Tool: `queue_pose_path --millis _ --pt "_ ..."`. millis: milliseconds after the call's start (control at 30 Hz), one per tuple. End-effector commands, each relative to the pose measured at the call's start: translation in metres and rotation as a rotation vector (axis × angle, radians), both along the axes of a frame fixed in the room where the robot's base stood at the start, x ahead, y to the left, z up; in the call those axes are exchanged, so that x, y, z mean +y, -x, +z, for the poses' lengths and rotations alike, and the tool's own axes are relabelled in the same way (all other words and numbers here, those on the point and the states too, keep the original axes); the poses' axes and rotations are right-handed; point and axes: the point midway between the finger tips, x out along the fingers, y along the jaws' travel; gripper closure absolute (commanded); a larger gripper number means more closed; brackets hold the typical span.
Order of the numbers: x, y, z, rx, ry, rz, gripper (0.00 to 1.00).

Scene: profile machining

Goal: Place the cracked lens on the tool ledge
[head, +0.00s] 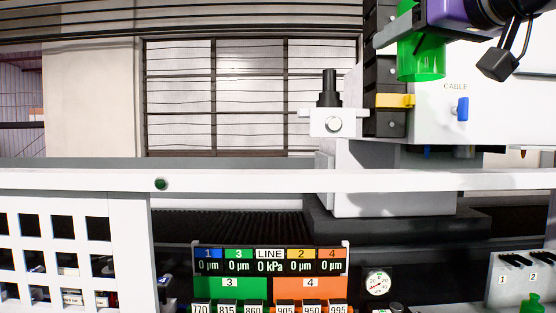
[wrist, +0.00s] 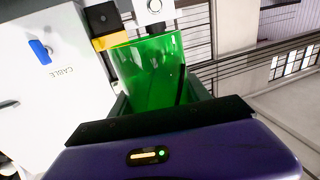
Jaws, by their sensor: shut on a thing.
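The lens (head: 421,62) is a translucent green cylinder, high at the right of the head view and upright. My gripper (head: 424,36) is shut on its upper part. In the wrist view the green lens (wrist: 150,75) sits between the gripper's fingers, with a dark line down one side that may be the crack. In the head view it hangs in front of the white machine head, beside a dark block stack with a yellow tab (head: 395,101). I cannot tell for sure which surface is the tool ledge.
A white machine housing (head: 510,95) marked CABLE, with a blue tab (head: 462,109), is close to the lens. A white rail (head: 240,181) crosses the view below. A numbered gauge panel (head: 270,266) is at the bottom. A grey numbered holder (head: 512,268) with a green item stands lower right.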

Motion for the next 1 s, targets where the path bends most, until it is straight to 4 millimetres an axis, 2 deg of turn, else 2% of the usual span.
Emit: queue_pose_path --millis 500,1000 --pt "0.000 0.032 -0.165 0.006 -0.003 -0.039 1.00" --pt "-0.001 0.058 -0.303 0.007 -0.006 -0.076 1.00"
